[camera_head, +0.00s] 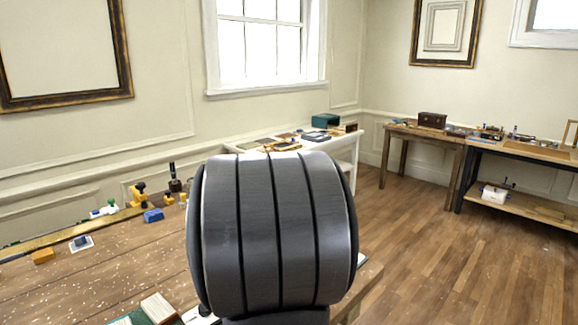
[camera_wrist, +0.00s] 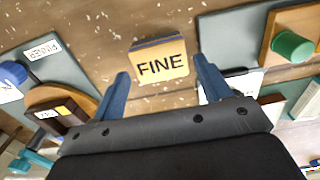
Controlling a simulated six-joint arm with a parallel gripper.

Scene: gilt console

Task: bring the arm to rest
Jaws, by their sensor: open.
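My gripper (camera_wrist: 162,67) shows in the wrist view as two blue fingers, spread apart with nothing held between them. A tan block marked FINE (camera_wrist: 160,66) lies on the wooden bench top (camera_wrist: 115,20), in the gap between the fingertips as the picture shows it. I cannot tell how far above the block the fingers are. In the head view a large dark grey banded part of my own arm fills the middle and hides much of the bench; my gripper does not show there.
Around the block are a grey board with a label (camera_wrist: 45,48), a green knob on a wooden piece (camera_wrist: 290,46) and a blue knob (camera_wrist: 12,72). In the head view the bench (camera_head: 100,275) also holds a blue block (camera_head: 153,216). Open floor (camera_head: 450,260) lies at right.

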